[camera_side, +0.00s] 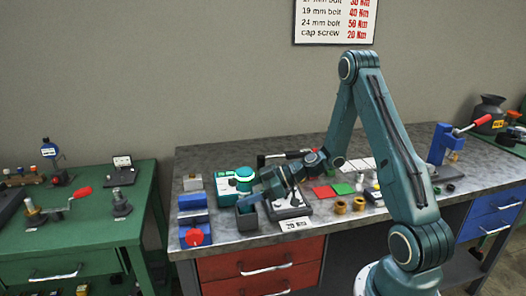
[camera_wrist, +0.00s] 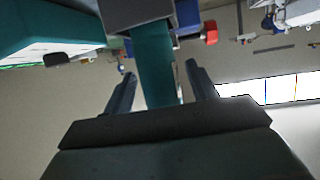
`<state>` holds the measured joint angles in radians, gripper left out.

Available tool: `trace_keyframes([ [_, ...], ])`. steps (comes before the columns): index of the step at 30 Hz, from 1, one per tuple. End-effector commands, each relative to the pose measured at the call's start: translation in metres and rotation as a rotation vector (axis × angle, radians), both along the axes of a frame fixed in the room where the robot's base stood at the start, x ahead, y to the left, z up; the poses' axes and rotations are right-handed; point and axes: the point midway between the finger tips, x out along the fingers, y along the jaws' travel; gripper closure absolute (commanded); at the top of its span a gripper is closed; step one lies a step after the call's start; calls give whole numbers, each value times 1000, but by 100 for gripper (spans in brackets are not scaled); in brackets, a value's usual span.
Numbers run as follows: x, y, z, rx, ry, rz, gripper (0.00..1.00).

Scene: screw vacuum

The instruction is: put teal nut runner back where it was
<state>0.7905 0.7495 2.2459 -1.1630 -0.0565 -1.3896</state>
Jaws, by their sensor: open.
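In the wrist view, a teal bar (camera_wrist: 155,62), which looks like the nut runner's body, stands between the two dark fingers of my gripper (camera_wrist: 161,72). The fingers are apart, with a gap visible on both sides of it. Its far end meets a grey box-shaped part (camera_wrist: 135,10); whether it sits inside cannot be told. In the side view, my gripper (camera_side: 258,194) is low over the bench, just above a dark grey open box (camera_side: 247,217). The nut runner cannot be told apart from my teal arm there.
A green-and-white machine (camera_side: 226,186) stands close behind left of the box. A blue vise (camera_side: 194,220) with a red knob is at left. Brass parts (camera_side: 341,207) and red and green mats lie farther right.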

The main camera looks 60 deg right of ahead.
Motion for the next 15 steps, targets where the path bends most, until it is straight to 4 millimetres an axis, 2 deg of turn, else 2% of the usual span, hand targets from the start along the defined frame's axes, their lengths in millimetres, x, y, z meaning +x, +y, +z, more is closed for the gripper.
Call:
trace_keyframes([
  [6, 0, 0, 12, -1, -2, 0, 42],
  [15, -27, -22, 25, -1, -2, -5, 42],
])
